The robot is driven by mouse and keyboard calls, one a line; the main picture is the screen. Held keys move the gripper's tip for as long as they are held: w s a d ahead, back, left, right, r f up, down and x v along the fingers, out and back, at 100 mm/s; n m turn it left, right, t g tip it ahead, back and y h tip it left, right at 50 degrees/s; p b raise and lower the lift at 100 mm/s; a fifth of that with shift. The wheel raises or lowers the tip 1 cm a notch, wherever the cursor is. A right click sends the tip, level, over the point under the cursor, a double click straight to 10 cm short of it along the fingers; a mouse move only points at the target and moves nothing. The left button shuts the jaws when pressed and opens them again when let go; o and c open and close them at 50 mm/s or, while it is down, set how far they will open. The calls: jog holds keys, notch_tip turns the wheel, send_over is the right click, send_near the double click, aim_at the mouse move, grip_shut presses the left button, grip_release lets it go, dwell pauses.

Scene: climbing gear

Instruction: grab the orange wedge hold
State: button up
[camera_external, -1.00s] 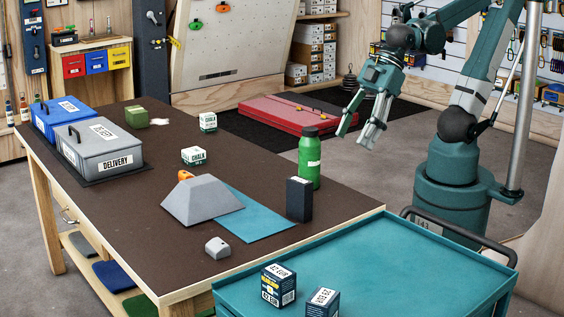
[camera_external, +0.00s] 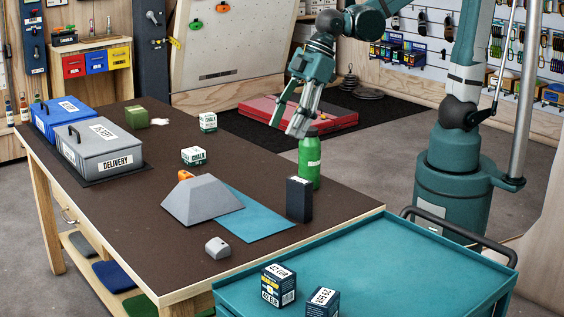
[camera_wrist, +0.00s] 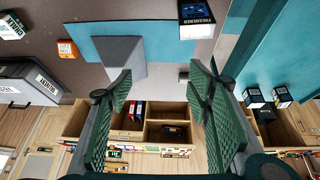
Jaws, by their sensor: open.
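The orange wedge hold (camera_external: 184,175) sits on the brown table behind the large grey pyramid-shaped volume (camera_external: 203,199), which hides most of it in the outside view. In the wrist view the orange hold (camera_wrist: 67,49) lies at upper left, with a pale mark on its face, left of the grey volume (camera_wrist: 125,52). My gripper (camera_external: 286,129) is open and empty, high at the table's far right side, just behind the green bottle and well right of the hold. Its two green fingers (camera_wrist: 160,84) are spread wide in the wrist view.
A green bottle (camera_external: 309,160) and a dark box (camera_external: 299,199) stand at the table's right. A blue mat (camera_external: 254,218) lies beside the grey volume. Chalk boxes (camera_external: 193,157) stand behind the hold. A grey delivery bin (camera_external: 98,150) is at left.

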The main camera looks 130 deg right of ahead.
jog(key=w+d+f+p, duration=0.2)
jog(key=w+d, duration=0.2)
jog(key=d, duration=0.4)
jog(key=w+d+f+p, duration=0.2)
jog(key=w+d, duration=0.2)
jog(key=d, duration=0.4)
jog(key=g+p, duration=0.1)
jog(key=p, duration=0.2)
send_near(189, 177)
jog(key=s+d, duration=0.1)
jog(key=d, duration=0.1)
jog(key=shift+s+d+f, duration=0.1)
jog(key=shift+d+f, duration=0.2)
jog(key=shift+x, duration=1.3)
jog(key=shift+f, duration=0.1)
jog(key=shift+b+x, duration=0.5)
jog(key=shift+x, duration=2)
